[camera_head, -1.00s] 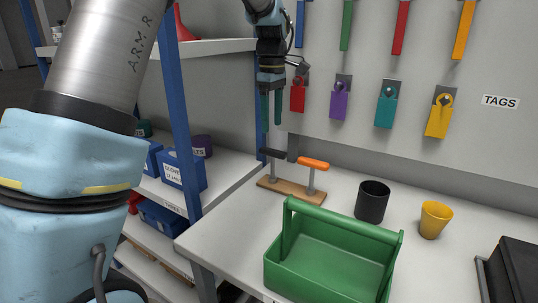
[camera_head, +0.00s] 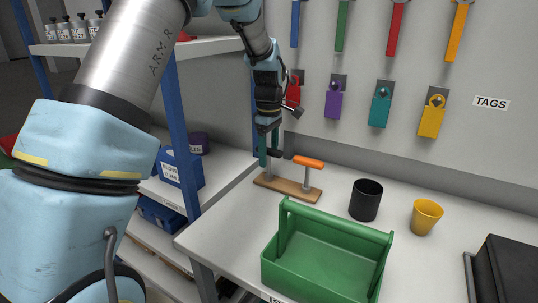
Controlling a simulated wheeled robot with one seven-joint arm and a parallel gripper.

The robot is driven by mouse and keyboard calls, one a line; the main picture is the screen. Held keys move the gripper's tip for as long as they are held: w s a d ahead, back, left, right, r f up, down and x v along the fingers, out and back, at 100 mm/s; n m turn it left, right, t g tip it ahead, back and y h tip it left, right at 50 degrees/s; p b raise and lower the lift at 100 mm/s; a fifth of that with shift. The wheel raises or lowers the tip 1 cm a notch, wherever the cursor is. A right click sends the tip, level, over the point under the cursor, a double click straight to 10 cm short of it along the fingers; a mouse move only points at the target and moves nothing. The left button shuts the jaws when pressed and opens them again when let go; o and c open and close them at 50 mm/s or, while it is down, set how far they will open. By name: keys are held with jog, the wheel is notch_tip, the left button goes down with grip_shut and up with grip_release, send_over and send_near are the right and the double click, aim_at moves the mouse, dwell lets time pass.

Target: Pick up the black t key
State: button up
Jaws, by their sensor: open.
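The black t key (camera_head: 273,153) stands upright at the left end of a wooden stand (camera_head: 292,190) on the white bench. Only part of its black handle shows; my gripper hides the rest. My gripper (camera_head: 268,152) points down over it, with its teal fingers apart at the height of the handle. I cannot tell whether the fingers touch the handle or straddle it. An orange t key (camera_head: 308,162) stands at the right end of the same stand, clear of my gripper.
A green open toolbox (camera_head: 325,255) stands in front of the stand. A black cup (camera_head: 366,200) and a yellow cup (camera_head: 426,216) are to the right. A blue shelf post (camera_head: 180,140) rises at left. Coloured tags, such as a purple one (camera_head: 334,103), hang on the wall behind.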

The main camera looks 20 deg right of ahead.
jog(key=shift+c, duration=0.4)
grip_shut()
dwell(0.4)
